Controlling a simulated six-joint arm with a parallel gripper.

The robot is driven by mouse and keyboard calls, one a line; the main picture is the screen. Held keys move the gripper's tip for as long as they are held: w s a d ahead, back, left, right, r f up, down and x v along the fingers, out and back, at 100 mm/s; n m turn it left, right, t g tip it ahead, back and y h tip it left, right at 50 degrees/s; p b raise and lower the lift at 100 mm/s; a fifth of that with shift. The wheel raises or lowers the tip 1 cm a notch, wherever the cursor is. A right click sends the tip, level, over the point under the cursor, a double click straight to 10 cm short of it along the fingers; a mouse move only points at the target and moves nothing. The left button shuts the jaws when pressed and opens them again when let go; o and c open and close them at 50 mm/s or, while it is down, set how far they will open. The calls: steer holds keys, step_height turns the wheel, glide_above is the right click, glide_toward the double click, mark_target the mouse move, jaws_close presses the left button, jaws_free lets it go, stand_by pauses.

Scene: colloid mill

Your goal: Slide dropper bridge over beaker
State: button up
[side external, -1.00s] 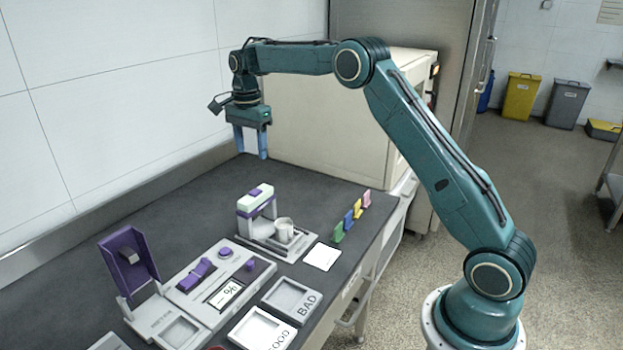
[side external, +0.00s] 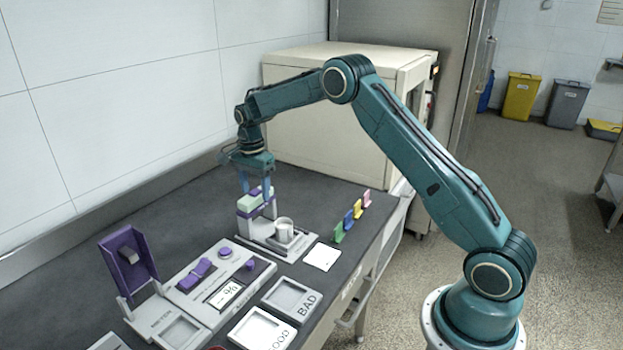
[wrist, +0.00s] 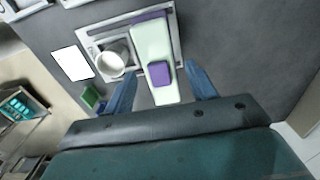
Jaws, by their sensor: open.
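The dropper bridge (side external: 250,202) is a pale arch with purple bands and a purple knob on top. It stands on a grey base (side external: 296,250), to the left of the white beaker (side external: 284,231). In the wrist view the bridge top (wrist: 154,48) with its purple knob (wrist: 160,73) lies between my fingers, and the beaker (wrist: 110,64) is to its left. My gripper (side external: 255,186) is open and low at the bridge, pointing down. In the wrist view its blue fingers (wrist: 162,88) are on either side of the bridge top; contact cannot be told.
Several coloured tags (side external: 351,216) and a white card (side external: 321,257) are right of the base. A purple-switched panel (side external: 207,284), a hinged purple-lid unit (side external: 130,262) and the GOOD and BAD trays (side external: 291,299) are nearer the front. The back-left bench is clear.

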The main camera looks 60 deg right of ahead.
steer(key=shift+f, duration=0.7)
jaws_close()
steer(key=s, duration=0.9)
steer(key=shift+s, duration=0.3)
jaws_free()
steer(key=shift+r, duration=0.15)
